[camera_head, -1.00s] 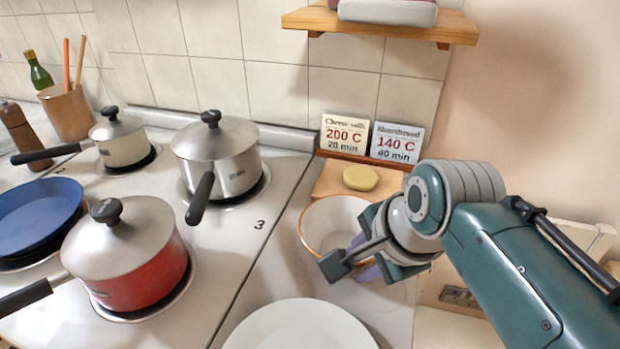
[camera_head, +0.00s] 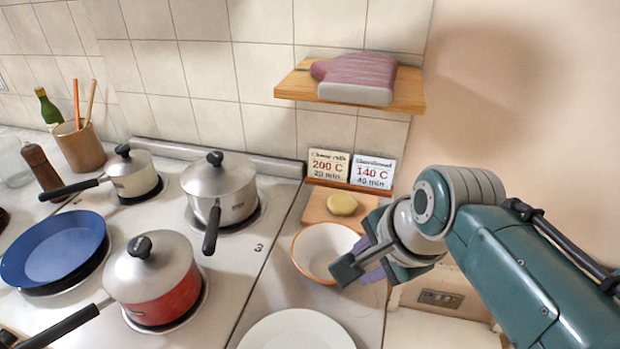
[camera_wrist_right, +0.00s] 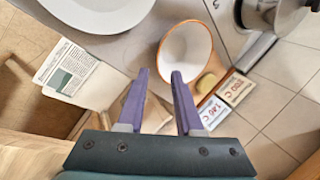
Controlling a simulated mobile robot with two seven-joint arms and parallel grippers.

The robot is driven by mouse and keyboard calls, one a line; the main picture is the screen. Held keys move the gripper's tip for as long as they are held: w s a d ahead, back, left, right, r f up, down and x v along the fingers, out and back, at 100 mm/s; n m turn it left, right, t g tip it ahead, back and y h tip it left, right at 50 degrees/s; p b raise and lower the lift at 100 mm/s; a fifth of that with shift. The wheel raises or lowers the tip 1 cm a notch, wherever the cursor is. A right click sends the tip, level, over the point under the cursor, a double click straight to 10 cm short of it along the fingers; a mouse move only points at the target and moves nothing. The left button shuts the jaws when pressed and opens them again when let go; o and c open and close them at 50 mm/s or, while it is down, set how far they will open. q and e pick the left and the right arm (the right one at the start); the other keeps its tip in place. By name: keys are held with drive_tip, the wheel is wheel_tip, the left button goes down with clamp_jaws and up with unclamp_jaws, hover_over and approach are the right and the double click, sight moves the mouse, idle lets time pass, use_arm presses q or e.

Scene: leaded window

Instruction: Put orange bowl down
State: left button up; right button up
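The orange bowl (camera_head: 322,254), white with an orange rim, stands upright on the counter (camera_head: 262,287) beside the stove, in front of a wooden board. It also shows in the right wrist view (camera_wrist_right: 188,52). My right gripper (camera_wrist_right: 160,73) has purple fingers spread apart with nothing held between them. Its tips point toward the bowl's near edge. In the head view the right gripper covers the bowl's right side. I cannot tell the exact gap between the fingertips and the bowl. My left gripper is not in view.
A white plate (camera_head: 297,332) lies close in front of the bowl. The board (camera_head: 318,206) with a yellow round piece (camera_head: 342,204) and two temperature cards (camera_head: 328,165) stand behind. A silver pot (camera_head: 222,190) and red pot (camera_head: 160,290) are left. A shelf (camera_head: 290,88) hangs above.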

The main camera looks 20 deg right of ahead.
drive_tip(key=s+r+n, duration=0.5)
drive_tip(key=s+n, duration=0.4)
drive_tip(key=s, duration=0.1)
drive_tip(key=s+r+n+g, duration=0.1)
drive_tip(key=s+r+n, duration=0.4)
drive_tip(key=s+n, duration=0.4)
drive_tip(key=shift+s+d+n+g, duration=0.25)
drive_tip(key=shift+s+n+g, duration=0.05)
drive_tip(key=shift+s, duration=0.75)
drive_tip(key=shift+r, duration=0.15)
